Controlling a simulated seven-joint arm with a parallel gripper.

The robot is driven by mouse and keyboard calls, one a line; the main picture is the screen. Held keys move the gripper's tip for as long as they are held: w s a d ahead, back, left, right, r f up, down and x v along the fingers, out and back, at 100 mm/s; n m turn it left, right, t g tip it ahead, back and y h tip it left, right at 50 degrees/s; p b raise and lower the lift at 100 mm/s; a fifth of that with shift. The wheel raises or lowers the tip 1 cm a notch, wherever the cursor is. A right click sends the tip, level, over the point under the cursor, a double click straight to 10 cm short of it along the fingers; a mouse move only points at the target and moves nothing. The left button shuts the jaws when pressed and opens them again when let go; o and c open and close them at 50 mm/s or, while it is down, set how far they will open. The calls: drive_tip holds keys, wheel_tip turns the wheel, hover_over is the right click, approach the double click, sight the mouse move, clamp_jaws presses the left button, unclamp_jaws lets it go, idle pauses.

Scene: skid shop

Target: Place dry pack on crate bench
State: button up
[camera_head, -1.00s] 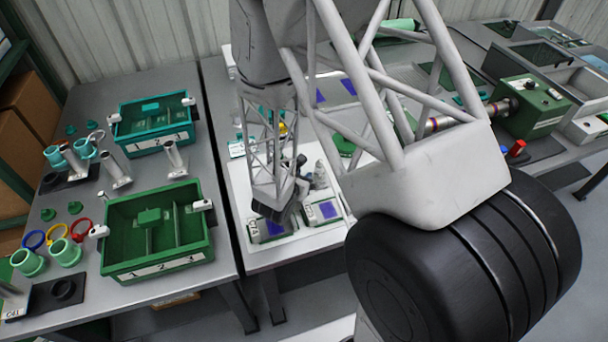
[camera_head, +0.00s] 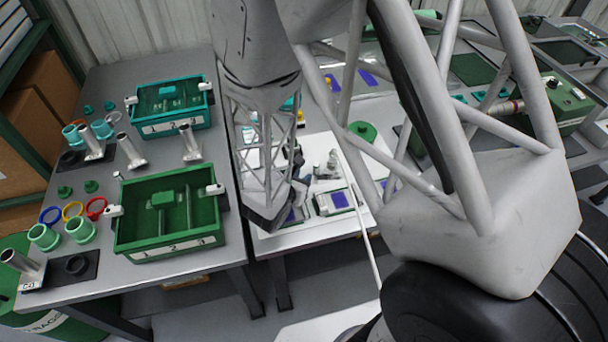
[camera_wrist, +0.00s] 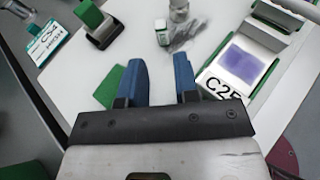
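My gripper (camera_wrist: 160,78) has two blue fingers standing apart with nothing between them, over a white board (camera_wrist: 135,45) in the wrist view. Beyond the fingertips lie a small green-and-white pack (camera_wrist: 163,37) and a grey crumpled item (camera_wrist: 188,35); I cannot tell which is the dry pack. The crate bench is the grey table (camera_head: 115,210) at the left in the head view. It bears a green crate (camera_head: 165,250) in front and a teal crate (camera_head: 172,128) behind. My forearm hides most of the gripper in the head view.
A C25-labelled tray with a purple pad (camera_wrist: 238,60) lies right of the fingers. A C54-labelled stand (camera_wrist: 45,45) is at upper left. Teal cups (camera_head: 80,230), coloured rings (camera_head: 73,211) and metal tubes (camera_head: 190,145) crowd the crate bench's left and middle. Its front right strip is narrow.

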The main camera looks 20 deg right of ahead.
drive_tip(key=shift+s+a, duration=0.1)
drive_tip(key=shift+a, duration=0.05)
idle(0.6)
drive_tip(key=s+d+r+m+g, duration=0.4)
drive_tip(key=r+m, duration=0.3)
drive_tip(key=r, duration=0.1)
drive_tip(key=s+d+r+m+g, duration=0.4)
drive_tip(key=d+r+m, duration=0.1)
drive_tip(key=r+m, duration=0.35)
drive_tip(key=s+a+r+m+y, duration=0.2)
drive_tip(key=s+r+m+y, duration=0.2)
drive_tip(key=s+r+m, duration=0.2)
drive_tip(key=s+a+r+m+t+y, duration=0.1)
drive_tip(key=s+a+r+m+y, duration=0.2)
drive_tip(key=r, duration=0.7)
drive_tip(key=s+m+y, duration=0.2)
drive_tip(key=s, duration=0.1)
drive_tip(key=shift+a+m, duration=0.2)
drive_tip(key=shift+m, duration=0.15)
drive_tip(key=shift+r, duration=0.1)
drive_tip(key=o, duration=0.4)
